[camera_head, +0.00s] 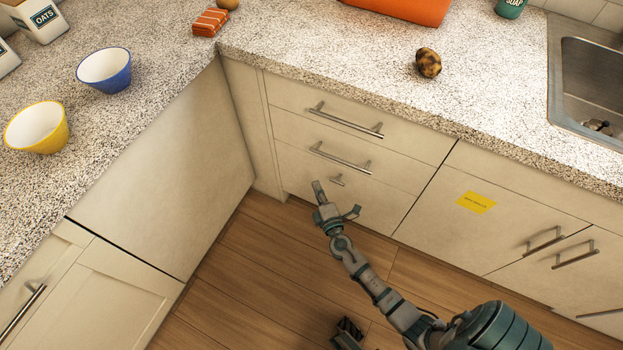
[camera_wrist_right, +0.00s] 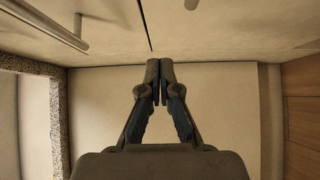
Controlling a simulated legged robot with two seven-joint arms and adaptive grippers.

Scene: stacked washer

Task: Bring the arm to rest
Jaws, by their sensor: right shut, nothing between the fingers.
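My right arm comes in from the bottom right in the head view.
Cream drawers with bar handles (camera_head: 340,157) stand under a speckled counter (camera_head: 330,50). A blue bowl (camera_head: 105,70), a yellow bowl (camera_head: 37,128), a potato (camera_head: 428,63) and a sink (camera_head: 590,80) are above. A yellow note (camera_head: 476,203) is on a cabinet front. Wooden floor (camera_head: 260,270) is open at left.

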